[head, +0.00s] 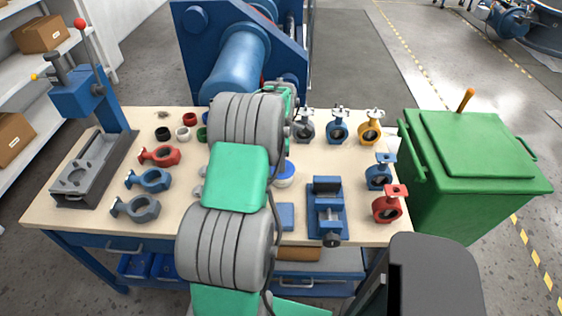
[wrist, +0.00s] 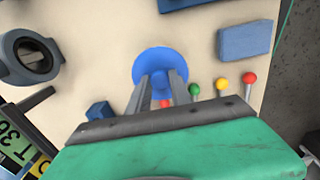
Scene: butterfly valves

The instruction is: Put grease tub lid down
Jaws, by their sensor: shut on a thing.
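The grease tub lid (wrist: 160,62) is a round blue disc in the wrist view. My gripper (wrist: 160,76) is shut on it, with both fingertips at the disc and the fingers covering its near part. I cannot tell how high the lid is above the tabletop.
Several coloured ball-headed pieces, one yellow (wrist: 221,80), lie beside the fingers. A grey valve ring (wrist: 32,56) and blue block (wrist: 245,40) are nearby. On the table (head: 105,230) stand a blue press (head: 85,95), blue vise (head: 327,210) and several valves. A green bin (head: 475,150) is at right.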

